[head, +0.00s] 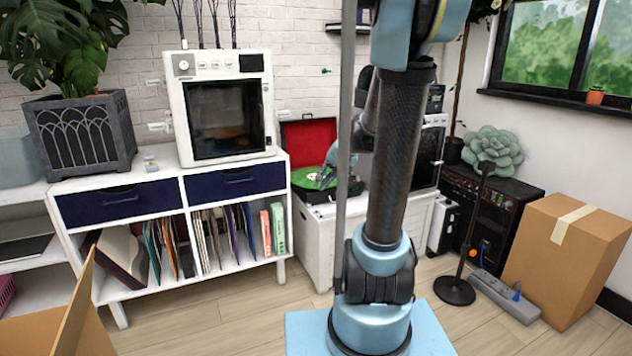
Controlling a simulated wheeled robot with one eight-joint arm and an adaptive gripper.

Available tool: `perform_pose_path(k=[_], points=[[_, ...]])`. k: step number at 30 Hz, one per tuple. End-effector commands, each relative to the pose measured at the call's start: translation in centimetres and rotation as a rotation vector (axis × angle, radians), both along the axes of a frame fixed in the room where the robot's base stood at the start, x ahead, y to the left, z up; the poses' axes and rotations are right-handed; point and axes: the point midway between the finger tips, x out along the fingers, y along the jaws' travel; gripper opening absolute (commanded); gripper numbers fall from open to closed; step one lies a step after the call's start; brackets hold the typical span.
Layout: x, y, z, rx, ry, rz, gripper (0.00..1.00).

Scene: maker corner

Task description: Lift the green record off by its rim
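The green record (305,175) lies on a turntable (322,195) with its red-lined lid (308,142) standing open behind it. The record shows as a bright green disc, its right part covered by my arm and gripper. My gripper (322,180) is at the right side of the record, low over it, pointing down and to the left. It is too small and too mixed with my arm to tell whether its fingers touch the rim, or whether they are apart or closed.
The turntable stands on a white chest (308,240). Left of it is a white shelf unit (283,178) with records and a 3D printer (185,118) on top. Right are a black amplifier (525,190), a microphone stand (455,290), a power strip (505,297) and a cardboard box (560,270).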

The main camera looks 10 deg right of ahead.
Motion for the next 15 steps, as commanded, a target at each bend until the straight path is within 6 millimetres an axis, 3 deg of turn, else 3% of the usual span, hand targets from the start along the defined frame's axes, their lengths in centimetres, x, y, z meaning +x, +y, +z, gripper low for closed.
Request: perform_pose_path(k=[3, 15], points=[[3.7, -0.4, -0.1, 0.062, -0.018, -0.027, 0.11], [14.5, -2.5, -1.9, 0.273, -0.084, -0.112, 0.11]])
